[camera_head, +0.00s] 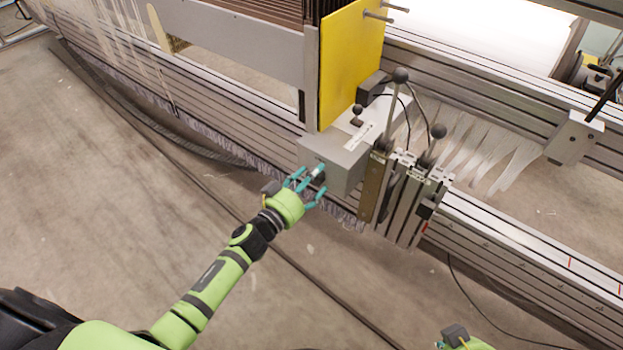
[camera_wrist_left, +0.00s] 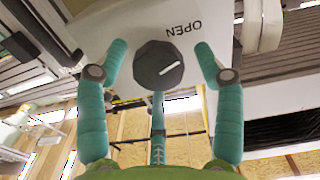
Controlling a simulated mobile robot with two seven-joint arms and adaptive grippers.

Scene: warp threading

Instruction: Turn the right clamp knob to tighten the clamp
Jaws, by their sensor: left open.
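The dark round clamp knob (camera_wrist_left: 158,65) has a pale line on its face and sits on a light panel, beside the upside-down word OPEN. In the head view the knob (camera_head: 318,176) is on the front of the grey clamp box (camera_head: 345,158), partly covered by my fingers. My left gripper (camera_head: 307,186) is open, its three teal fingers spread in front of the knob. In the left wrist view my left gripper (camera_wrist_left: 158,75) has one finger on each side of the knob and a third below it, with visible gaps.
Levers with black ball ends (camera_head: 438,131) stand on the metal block right of the box. A yellow panel (camera_head: 350,60) rises behind it. A slotted metal rail (camera_head: 500,235) runs past the box. The floor in front is mostly clear, with dark cables on it.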

